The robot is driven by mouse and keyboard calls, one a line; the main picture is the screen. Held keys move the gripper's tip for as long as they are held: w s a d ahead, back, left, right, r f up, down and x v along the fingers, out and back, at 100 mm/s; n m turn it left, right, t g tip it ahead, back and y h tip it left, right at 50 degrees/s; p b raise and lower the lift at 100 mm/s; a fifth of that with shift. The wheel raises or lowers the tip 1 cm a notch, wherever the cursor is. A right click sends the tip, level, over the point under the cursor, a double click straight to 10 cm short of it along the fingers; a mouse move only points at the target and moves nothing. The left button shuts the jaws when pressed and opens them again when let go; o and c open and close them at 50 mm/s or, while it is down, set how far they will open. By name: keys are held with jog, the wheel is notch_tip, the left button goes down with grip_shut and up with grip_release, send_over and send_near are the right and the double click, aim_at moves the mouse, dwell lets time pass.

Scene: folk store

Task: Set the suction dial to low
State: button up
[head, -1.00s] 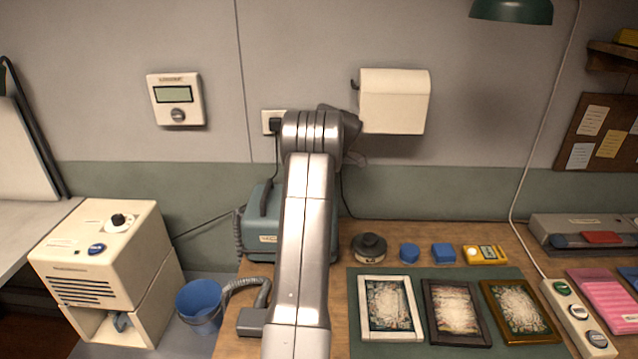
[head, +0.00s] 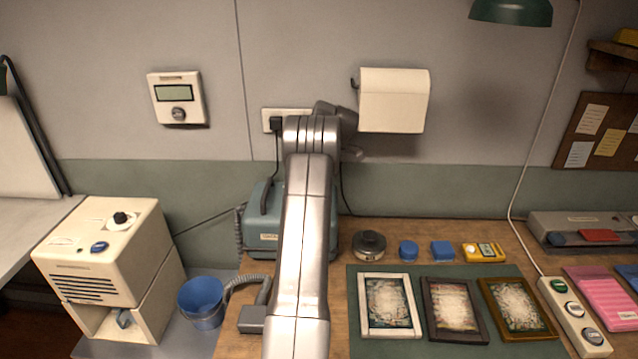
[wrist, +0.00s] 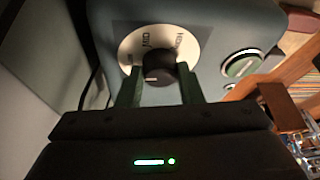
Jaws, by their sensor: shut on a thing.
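The suction dial is a black round knob (wrist: 158,66) on a pale disc (wrist: 131,47) with dark lettering, on the blue-grey face of a machine in the wrist view. The lettering is tilted and hard to read, and the knob's pointer setting cannot be made out. My gripper (wrist: 158,82) is shut on the knob, one finger on each side. In the head view the teal machine (head: 263,222) stands on the bench at the wall, partly hidden behind my arm; the dial and my gripper are hidden there.
A grey hose (head: 238,235) is at the machine's left, and a blue bucket (head: 202,300) stands lower left. Framed pictures lie on a green mat (head: 455,345) to the right.

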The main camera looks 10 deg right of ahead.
jog(key=o, duration=1)
jog(key=shift+c, duration=0.2)
